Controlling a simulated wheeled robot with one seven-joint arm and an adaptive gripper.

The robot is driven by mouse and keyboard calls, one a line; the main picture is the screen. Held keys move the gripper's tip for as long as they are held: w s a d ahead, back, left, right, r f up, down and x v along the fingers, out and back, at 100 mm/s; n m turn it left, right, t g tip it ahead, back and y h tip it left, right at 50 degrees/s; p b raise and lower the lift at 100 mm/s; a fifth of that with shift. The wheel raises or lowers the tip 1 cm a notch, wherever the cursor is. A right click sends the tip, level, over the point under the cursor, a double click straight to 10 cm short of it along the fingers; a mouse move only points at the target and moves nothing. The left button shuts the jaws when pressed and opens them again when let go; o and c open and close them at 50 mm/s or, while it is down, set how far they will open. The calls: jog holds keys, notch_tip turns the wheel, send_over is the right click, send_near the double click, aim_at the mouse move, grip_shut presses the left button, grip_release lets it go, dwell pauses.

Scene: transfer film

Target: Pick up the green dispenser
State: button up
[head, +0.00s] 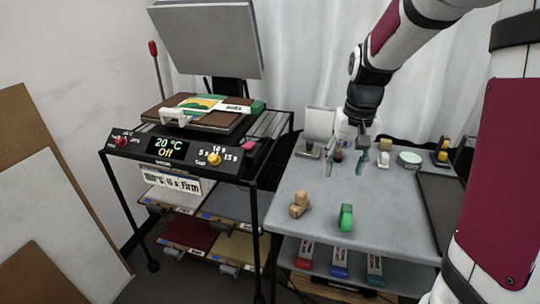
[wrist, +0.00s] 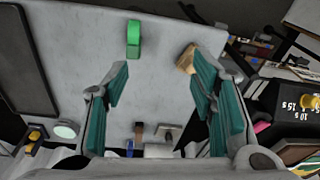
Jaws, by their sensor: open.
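The green dispenser (head: 345,217) stands near the front edge of the grey table (head: 400,225), right of a tan wooden object (head: 299,204). In the wrist view the green dispenser (wrist: 133,38) is at the top, left of centre, beyond my fingertips. My gripper (head: 345,165) hangs over the back half of the table, behind the dispenser and apart from it. In the wrist view my gripper (wrist: 157,85) has its two teal fingers spread wide with nothing between them.
A heat press (head: 190,135) with its upper plate raised stands left. Small items, including a pale round tin (head: 409,159), line the table's back. A dark tray (head: 440,205) lies at right. Red, blue and teal boxes (head: 340,262) sit on the shelf below. The middle of the table is clear.

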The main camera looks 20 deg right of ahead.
jog(key=m+g+b, duration=0.1)
jog(key=b, duration=0.2)
send_over(347, 209)
notch_tip(347, 209, down, 12)
jog(key=shift+s+a+f, duration=0.1)
notch_tip(347, 209, down, 8)
jog(key=shift+r, duration=0.1)
jog(key=shift+f+b, duration=0.3)
jog(key=shift+f, duration=2.65)
grip_shut()
